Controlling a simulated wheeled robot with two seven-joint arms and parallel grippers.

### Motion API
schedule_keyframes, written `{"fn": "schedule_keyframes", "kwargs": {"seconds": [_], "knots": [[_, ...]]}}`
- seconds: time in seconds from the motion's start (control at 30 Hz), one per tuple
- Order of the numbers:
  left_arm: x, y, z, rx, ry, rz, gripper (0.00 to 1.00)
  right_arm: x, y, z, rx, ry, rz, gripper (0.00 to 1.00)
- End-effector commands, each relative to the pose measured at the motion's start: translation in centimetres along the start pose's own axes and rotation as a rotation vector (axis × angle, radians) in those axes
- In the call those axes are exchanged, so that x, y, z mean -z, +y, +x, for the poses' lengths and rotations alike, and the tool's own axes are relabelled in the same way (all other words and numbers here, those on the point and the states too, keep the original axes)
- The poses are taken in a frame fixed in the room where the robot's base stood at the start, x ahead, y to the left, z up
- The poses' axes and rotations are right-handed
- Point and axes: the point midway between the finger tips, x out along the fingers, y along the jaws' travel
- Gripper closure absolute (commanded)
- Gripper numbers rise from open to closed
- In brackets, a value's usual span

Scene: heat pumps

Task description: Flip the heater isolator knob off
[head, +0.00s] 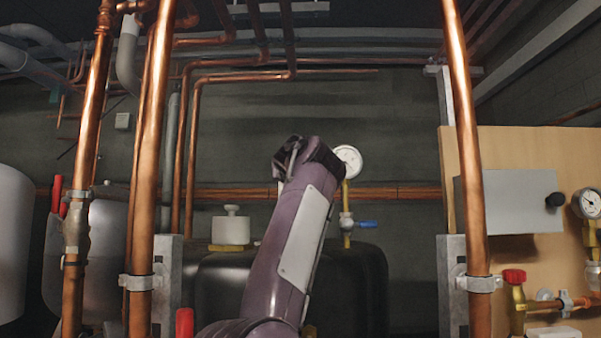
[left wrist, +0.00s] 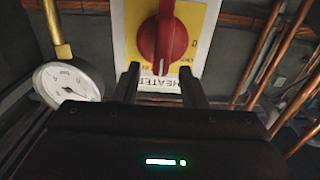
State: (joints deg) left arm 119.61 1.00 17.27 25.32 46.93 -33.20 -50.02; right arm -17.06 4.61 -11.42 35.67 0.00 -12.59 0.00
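The heater isolator shows in the left wrist view as a red knob (left wrist: 163,40) on a yellow plate (left wrist: 204,16) with a white surround. The knob's grip bar stands upright in that picture, its lower end near partly hidden lettering that looks like "ON"; a "0" is marked to its right. A label reading "HEATER" is partly covered below. My left gripper (left wrist: 160,71) is open, its two dark fingers apart below and to either side of the knob's lower end. I cannot tell if they touch it. In the head view my left arm hides the isolator. My right gripper is not in view.
A pressure gauge (head: 347,161) with a blue-handled valve (head: 366,224) stands just right of my arm; the gauge (left wrist: 69,84) is close by in the wrist view. Vertical copper pipes (head: 150,150) (head: 466,150) flank the space. A dark tank (head: 355,290) lies below.

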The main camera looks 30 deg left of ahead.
Motion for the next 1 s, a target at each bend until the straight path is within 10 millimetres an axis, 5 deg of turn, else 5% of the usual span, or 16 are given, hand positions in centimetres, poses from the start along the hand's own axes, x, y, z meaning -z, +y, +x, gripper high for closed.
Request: {"fn": "schedule_keyframes", "kwargs": {"seconds": [0.1, 0.4, 1.0], "knots": [[-0.1, 0.0, 0.0, 0.0, 0.0, 0.0, 0.63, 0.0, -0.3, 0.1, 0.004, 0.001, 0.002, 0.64], [-0.1, 0.0, 0.0, 0.0, -0.001, 0.0, 1.0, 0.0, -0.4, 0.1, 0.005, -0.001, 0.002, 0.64], [0.1, -0.5, 0.0, 0.001, -0.001, -0.195, 1.0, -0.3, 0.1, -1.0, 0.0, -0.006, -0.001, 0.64]]}}
